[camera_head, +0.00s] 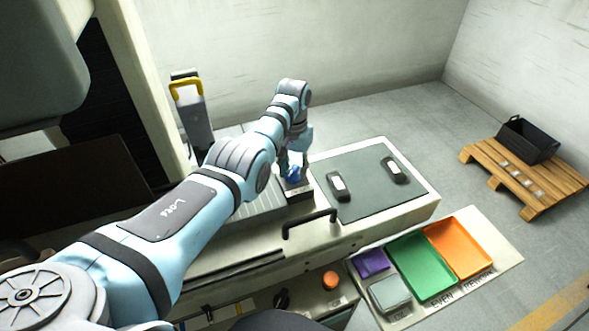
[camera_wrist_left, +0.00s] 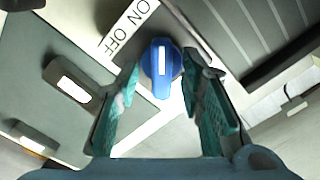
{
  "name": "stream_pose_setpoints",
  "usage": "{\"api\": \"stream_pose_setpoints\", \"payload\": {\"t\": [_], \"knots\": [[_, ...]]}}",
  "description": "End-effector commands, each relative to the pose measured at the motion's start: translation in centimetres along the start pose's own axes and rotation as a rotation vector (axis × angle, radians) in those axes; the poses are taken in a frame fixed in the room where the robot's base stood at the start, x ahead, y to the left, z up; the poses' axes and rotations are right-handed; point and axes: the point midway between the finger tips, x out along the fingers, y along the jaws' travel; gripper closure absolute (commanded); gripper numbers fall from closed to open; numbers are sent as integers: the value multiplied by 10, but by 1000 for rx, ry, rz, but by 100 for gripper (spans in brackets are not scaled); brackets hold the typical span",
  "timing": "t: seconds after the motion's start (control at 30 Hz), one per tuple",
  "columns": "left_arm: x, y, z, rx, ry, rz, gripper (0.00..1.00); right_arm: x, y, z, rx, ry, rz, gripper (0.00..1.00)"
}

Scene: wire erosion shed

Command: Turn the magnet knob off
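The blue magnet knob (camera_head: 293,174) sits on a small dark block on the machine bed, below my left gripper (camera_head: 294,155). In the left wrist view the knob (camera_wrist_left: 161,62) has a white mark and its narrow end points down the picture. A white label (camera_wrist_left: 129,29) reading ON and OFF lies beside it, to the upper left. My left gripper (camera_wrist_left: 161,72) is open, with its two green fingers on either side of the knob. A narrow gap shows at each side; I cannot tell whether either finger touches it. My right gripper is not in view.
A grey plate (camera_head: 365,202) with two dark handled pieces lies right of the knob. Purple, green (camera_head: 423,266) and orange trays stand in front right. A black bar handle (camera_head: 309,222) is on the machine's front. A pallet (camera_head: 520,184) with a black crate stands far right.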

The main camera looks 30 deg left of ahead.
Motion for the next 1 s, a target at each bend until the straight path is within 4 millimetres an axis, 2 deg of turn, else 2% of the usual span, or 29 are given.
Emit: {"api": "stream_pose_setpoints", "payload": {"t": [0.2, 0.43, 0.77, 1.0], "knots": [[0, 0, 0, 0, 1, 0, 65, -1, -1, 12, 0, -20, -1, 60], [-1, 0, -1, 1, 1, 0, 100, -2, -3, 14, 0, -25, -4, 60], [-1, 1, -1, -17, 3, 0, 100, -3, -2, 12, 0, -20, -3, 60], [-3, 1, -2, -113, 3, 0, 100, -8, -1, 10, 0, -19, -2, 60]]}}
